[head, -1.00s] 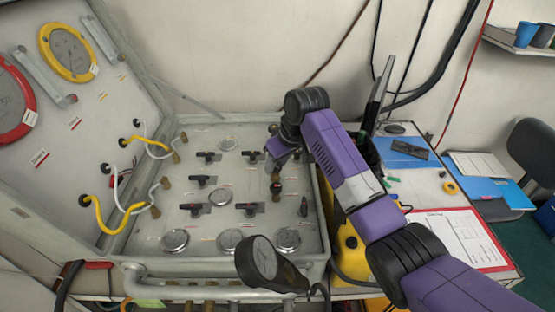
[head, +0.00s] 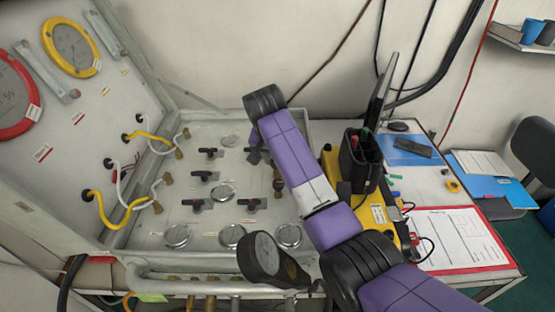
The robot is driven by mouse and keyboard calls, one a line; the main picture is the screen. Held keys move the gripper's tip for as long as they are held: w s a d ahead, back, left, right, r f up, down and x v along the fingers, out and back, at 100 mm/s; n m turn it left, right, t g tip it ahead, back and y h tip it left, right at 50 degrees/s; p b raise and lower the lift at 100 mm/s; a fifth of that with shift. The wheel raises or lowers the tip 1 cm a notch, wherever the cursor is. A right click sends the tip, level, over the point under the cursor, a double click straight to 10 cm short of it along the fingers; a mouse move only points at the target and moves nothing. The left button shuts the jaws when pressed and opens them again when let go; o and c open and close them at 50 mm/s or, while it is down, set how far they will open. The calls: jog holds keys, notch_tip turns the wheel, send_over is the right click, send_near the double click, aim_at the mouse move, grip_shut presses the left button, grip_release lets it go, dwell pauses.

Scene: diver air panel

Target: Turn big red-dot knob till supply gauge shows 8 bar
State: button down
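The panel (head: 165,215) lies in an open case, with several dark valve handles and round gauges on it. A dark knob (head: 278,185) at the panel's right side shows just beside my forearm; its red dot cannot be made out clearly. My gripper (head: 254,150) hangs over the back right of the panel, behind and left of that knob. It is mostly hidden by my arm, and its opening does not show. A large black-rimmed gauge (head: 265,254) stands at the panel's front edge; its reading is too small to tell. I cannot tell which gauge is the supply gauge.
The raised lid (head: 85,130) at left carries a red-rimmed (head: 14,95) and a yellow-rimmed gauge (head: 70,47). Yellow and white hoses loop along the left side. A yellow case with a black pouch (head: 359,160) stands right of my arm. A clipboard (head: 455,238) lies on the desk.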

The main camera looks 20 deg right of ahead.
jog(key=m, duration=0.2)
jog(key=m+h+b, duration=0.1)
jog(key=shift+w+a+m+g, duration=0.15)
jog(key=shift+m+g, duration=0.25)
jog(key=m+b, duration=0.2)
jog(key=shift+w+f+m+g+h, duration=0.1)
jog(key=shift+f+m+g+h, duration=0.05)
jog(key=shift+m+g+h, duration=0.25)
jog(key=m+g+b, duration=0.1)
jog(key=m+b, duration=0.1)
jog(key=b, duration=0.1)
jog(key=shift+w+b, duration=0.1)
jog(key=shift+b, duration=0.2)
jog(key=m+b, duration=0.2)
jog(key=shift+m+g+b, duration=0.3)
jog(key=shift+g+b, duration=0.1)
jog(key=shift+r, duration=0.2)
jog(key=c, duration=0.9)
grip_release()
